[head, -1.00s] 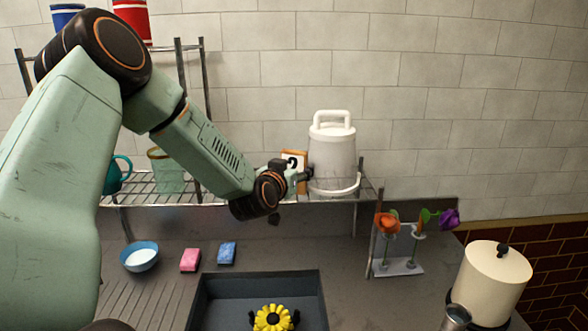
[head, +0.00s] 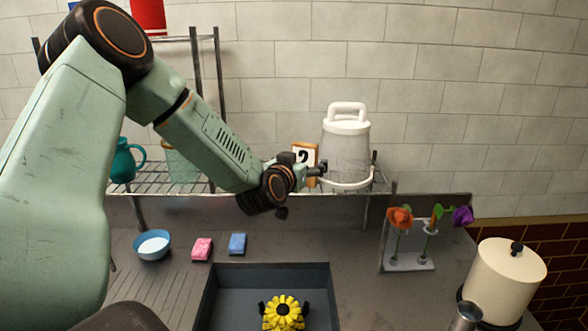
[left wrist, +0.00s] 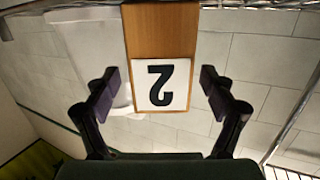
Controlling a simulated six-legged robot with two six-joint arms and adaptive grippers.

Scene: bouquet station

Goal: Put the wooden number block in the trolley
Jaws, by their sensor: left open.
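The wooden number block (head: 305,153) stands on the wire shelf beside the white lidded container. It is wooden with a white face and a black 2. In the left wrist view the block (left wrist: 162,38) shows upside down, between the fingers in the picture. My left gripper (head: 316,171) is at the shelf, in front of the block's lower part. Its fingers (left wrist: 160,90) are open, with a gap on each side of the block. The right gripper is not in view, and I see no trolley.
The white container (head: 346,145) stands close to the right of the block. The wire shelf (head: 150,187) also holds a teal jug (head: 125,162). Below are a blue bowl (head: 152,245), two sponges, a sink (head: 215,285) with a yellow flower, a flower stand (head: 410,262) and a cream canister (head: 505,280).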

